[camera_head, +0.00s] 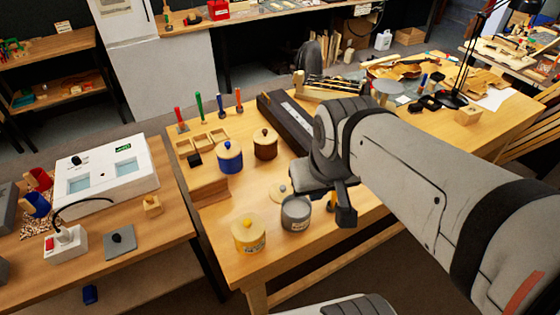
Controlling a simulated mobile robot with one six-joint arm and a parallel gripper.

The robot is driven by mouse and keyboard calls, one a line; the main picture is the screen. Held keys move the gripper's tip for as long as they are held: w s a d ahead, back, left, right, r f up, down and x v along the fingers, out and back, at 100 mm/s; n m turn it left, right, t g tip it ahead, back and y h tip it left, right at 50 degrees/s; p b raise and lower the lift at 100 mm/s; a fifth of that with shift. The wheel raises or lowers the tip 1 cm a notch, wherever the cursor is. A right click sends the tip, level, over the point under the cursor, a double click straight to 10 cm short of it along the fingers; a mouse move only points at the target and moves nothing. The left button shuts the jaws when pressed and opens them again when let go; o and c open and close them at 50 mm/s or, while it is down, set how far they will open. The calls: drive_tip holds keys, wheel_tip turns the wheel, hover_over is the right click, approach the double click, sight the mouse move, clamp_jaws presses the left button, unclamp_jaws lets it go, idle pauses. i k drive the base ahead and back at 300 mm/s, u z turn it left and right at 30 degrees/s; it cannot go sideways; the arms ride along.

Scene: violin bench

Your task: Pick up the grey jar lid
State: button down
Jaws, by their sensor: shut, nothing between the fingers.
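The grey jar (296,214) stands near the front of the wooden bench, and its top looks open. A pale round wooden lid (280,190) with a small knob lies on the bench just behind and left of the jar; it appears to be the grey jar's lid. My gripper (345,214) is to the right of the jar and lid, pointing down, apart from the lid. It is shut and holds nothing. My wrist and arm hide the bench behind and right of it.
A yellow lidded jar (249,234) stands left of the grey jar. A blue lidded jar (229,157) and a brown lidded jar (265,145) stand behind. A long dark case (287,122) lies farther back. Some bare bench lies between the jars.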

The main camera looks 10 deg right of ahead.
sight(279, 191)
drive_tip(key=u, duration=1.75)
drive_tip(key=k, duration=1.05)
drive_tip(key=z, duration=1.1)
drive_tip(key=i, duration=1)
drive_tip(key=z, duration=0.1)
